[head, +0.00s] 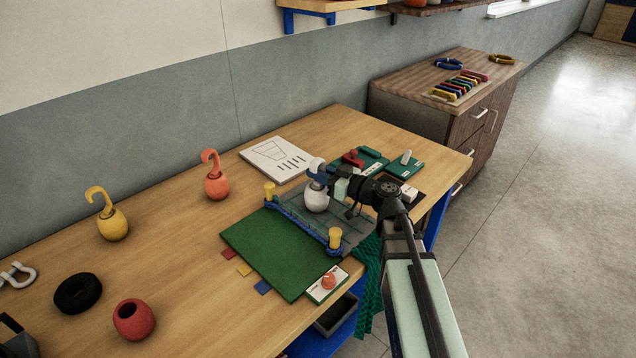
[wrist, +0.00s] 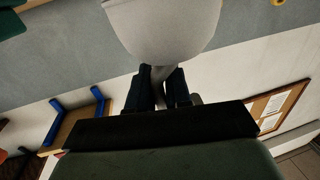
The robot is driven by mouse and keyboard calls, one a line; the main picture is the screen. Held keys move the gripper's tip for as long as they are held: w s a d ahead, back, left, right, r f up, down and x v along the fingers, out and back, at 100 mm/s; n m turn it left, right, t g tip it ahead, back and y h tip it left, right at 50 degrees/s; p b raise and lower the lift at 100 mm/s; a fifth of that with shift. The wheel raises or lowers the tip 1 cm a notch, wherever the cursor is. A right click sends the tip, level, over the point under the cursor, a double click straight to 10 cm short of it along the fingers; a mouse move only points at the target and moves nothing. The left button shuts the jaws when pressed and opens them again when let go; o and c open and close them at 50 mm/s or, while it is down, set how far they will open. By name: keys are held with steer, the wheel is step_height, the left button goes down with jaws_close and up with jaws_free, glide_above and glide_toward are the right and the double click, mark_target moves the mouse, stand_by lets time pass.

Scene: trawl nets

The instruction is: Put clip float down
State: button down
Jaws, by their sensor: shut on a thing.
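The clip float (head: 316,199) is white, with a hooked top, and hangs roughly upright over the grey mat (head: 353,230) behind the blue rope. I cannot tell whether its bottom touches anything. My gripper (head: 322,178) is shut on its hook stem from the right. In the wrist view the white body (wrist: 165,30) fills the top middle, and the dark fingers (wrist: 160,92) pinch the narrow stem. The blue rope (head: 299,221) runs between two yellow posts along the far edge of a green board (head: 262,248).
A yellow hooked float (head: 112,227) and an orange hooked float (head: 216,186) stand left on the table. A black ring (head: 78,293) and a red float (head: 133,319) lie nearer. A printed sheet (head: 276,159) lies behind. The green board is mostly clear.

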step_height(320, 180, up, 10)
steer(key=shift+a+f, duration=0.1)
steer(key=shift+f, duration=0.15)
steer(key=w+a+n+g, duration=0.1)
steer(key=w+a+g, duration=0.1)
steer(key=w+a, duration=1.35)
steer(key=w+d+r+m+t+h, duration=0.1)
steer(key=w+d+m+t+h, duration=0.2)
steer(key=w, duration=0.8)
step_height(320, 180, down, 10)
steer(key=t, duration=0.1)
steer(key=shift+a+y, duration=0.4)
steer(key=shift+w, duration=0.1)
steer(key=c, duration=1.1)
jaws_free()
